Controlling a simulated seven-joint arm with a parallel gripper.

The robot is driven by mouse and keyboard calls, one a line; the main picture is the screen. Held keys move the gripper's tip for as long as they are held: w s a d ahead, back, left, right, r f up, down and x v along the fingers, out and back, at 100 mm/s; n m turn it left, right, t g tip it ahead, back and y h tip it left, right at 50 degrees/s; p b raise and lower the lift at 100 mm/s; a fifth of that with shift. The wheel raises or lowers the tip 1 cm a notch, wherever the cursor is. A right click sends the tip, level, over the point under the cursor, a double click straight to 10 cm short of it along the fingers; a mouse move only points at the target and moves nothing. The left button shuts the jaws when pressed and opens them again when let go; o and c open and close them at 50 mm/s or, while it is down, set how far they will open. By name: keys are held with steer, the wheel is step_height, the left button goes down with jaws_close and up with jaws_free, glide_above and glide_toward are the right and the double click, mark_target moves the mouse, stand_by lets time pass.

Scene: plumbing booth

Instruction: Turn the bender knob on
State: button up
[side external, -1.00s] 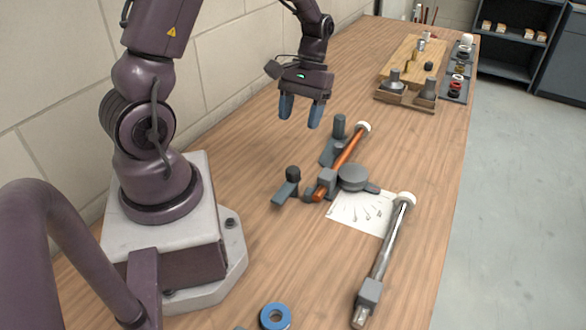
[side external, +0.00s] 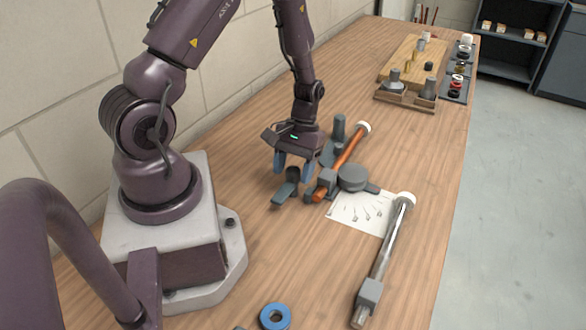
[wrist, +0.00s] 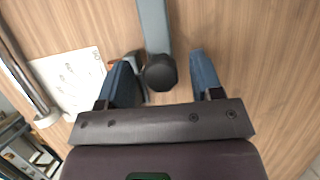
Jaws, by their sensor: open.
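The bender knob (side external: 292,172) is a dark round knob on a short grey arm at the near left end of the bender (side external: 352,177). In the wrist view the knob (wrist: 160,72) lies between my two blue fingers, nearer the left finger, with the grey bar running up from it. My gripper (side external: 293,170) is open and points down, with its fingers around the knob in the side view. I cannot tell whether either finger touches the knob. An orange-brown pipe (side external: 350,150) with a white end lies in the bender.
A silver pipe (side external: 385,255) with a white end lies at the front right. A white sheet with drawings (side external: 350,213) lies beside the bender. A blue ring (side external: 275,316) lies in front. A wooden board with fittings (side external: 402,62) stands at the back. The bench's middle right is clear.

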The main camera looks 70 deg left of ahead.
steer(key=shift+f, duration=0.15)
jaws_close()
steer(key=shift+n, duration=0.3)
steer(key=n, duration=0.2)
steer(key=n+t+h, duration=0.1)
steer(key=n, duration=0.1)
steer(key=shift+t, duration=0.3)
steer(key=n+t, duration=0.1)
steer(key=n, duration=0.3)
steer(key=shift+n+t, duration=0.4)
steer(key=n+t, duration=0.1)
steer(key=n, duration=0.3)
steer(key=shift+n+t, duration=0.3)
steer(key=shift+t, duration=0.1)
steer(key=shift+n+t+y, duration=0.5)
steer(key=shift+n+t, duration=0.1)
steer(key=shift+n, duration=1.3)
